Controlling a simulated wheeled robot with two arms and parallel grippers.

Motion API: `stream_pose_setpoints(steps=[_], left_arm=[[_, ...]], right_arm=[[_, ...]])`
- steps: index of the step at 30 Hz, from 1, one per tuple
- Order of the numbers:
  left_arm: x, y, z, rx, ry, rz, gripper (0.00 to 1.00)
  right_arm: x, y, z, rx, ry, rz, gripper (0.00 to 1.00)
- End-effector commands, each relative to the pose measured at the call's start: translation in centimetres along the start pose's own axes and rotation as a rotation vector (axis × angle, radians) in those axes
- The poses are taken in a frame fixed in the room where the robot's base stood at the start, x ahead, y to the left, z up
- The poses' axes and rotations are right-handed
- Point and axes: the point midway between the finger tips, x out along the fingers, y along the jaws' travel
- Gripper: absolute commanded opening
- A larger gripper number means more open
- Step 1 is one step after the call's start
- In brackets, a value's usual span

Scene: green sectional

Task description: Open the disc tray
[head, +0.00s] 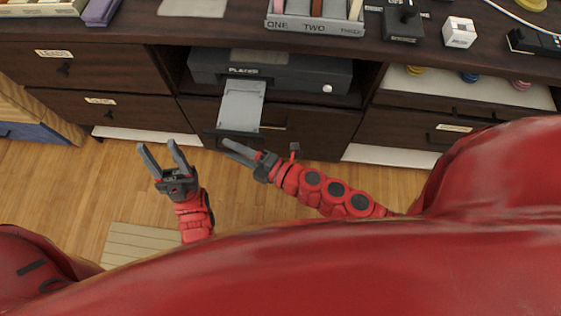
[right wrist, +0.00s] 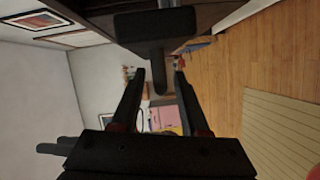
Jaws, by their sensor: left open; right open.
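The dark grey disc player (head: 305,72), marked "PLAYER", sits in the open middle bay of the dark wooden cabinet. A light grey disc tray (head: 242,104) sticks out of its front toward me. My right gripper (head: 230,147) is just below the tray's near end in the head view, in front of the cabinet's lower middle. In the right wrist view its jaws (right wrist: 158,82) are apart, with a dark stem-like part (right wrist: 158,70) near the tips. Whether they touch it I cannot tell. My left gripper (head: 157,146) is open and empty, left of the tray, over the floor.
The cabinet top holds a grey organiser marked "ONE", "TWO" (head: 316,27), a black box with a knob (head: 403,24) and a white cube (head: 460,32). Drawers (head: 140,110) flank the bay. A slatted beige board (head: 139,246) lies on the wooden floor.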

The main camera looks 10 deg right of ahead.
Motion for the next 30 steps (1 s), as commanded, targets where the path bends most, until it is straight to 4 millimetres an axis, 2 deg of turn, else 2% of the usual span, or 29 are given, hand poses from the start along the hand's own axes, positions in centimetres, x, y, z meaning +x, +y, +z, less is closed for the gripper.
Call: stream_pose_setpoints(steps=[5,24,30], left_arm=[[0.6,0.0,-0.1,0.0,0.0,0.0,0.5],[4.7,-0.2,-0.8,0.0,0.0,0.0,0.5],[5.6,-0.3,-0.9,0.0,0.0,0.0,0.5]], right_arm=[[-2.3,0.1,0.2,0.003,-0.01,-0.001,0.45],[-13.4,0.3,0.2,0.003,-0.012,-0.003,0.45],[-16.1,0.1,0.1,0.002,-0.007,-0.003,0.45]])
